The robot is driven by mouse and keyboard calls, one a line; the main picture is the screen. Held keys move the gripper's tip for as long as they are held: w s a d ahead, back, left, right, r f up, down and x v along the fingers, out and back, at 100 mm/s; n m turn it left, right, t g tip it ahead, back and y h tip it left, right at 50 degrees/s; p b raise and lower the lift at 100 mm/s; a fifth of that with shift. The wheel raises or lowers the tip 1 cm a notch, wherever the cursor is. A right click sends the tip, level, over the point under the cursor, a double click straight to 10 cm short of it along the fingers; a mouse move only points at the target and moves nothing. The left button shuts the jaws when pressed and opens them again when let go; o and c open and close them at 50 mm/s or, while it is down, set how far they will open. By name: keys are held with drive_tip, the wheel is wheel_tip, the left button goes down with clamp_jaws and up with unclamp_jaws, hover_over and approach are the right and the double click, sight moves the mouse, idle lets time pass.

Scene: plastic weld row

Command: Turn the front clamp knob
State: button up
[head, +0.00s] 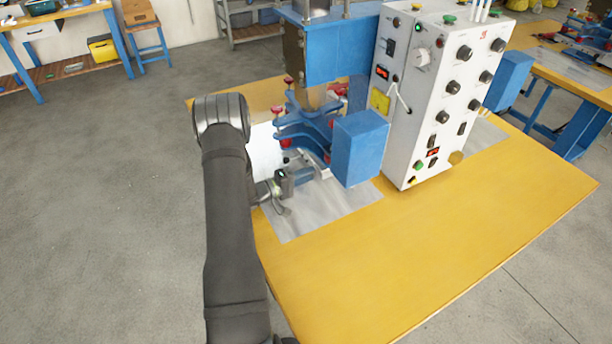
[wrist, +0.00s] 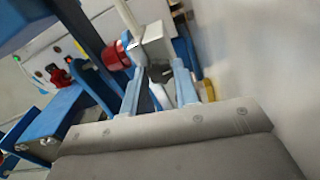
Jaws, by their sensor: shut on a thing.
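The welding machine has a blue clamp fixture (head: 305,130) at its front, with several red knobs such as the upper one (head: 288,80).
The white control box (head: 430,90) and a blue housing (head: 360,148) stand close to the right of the fixture. The yellow table (head: 400,270) is clear in front. A metal sheet (head: 320,215) lies under the fixture. Other workbenches are far off.

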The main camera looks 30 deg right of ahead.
drive_tip(key=shift+n, duration=1.3)
drive_tip(key=o, duration=1)
drive_tip(key=shift+c, duration=0.2)
drive_tip(key=a, duration=1.7)
drive_tip(key=shift+a, duration=0.2)
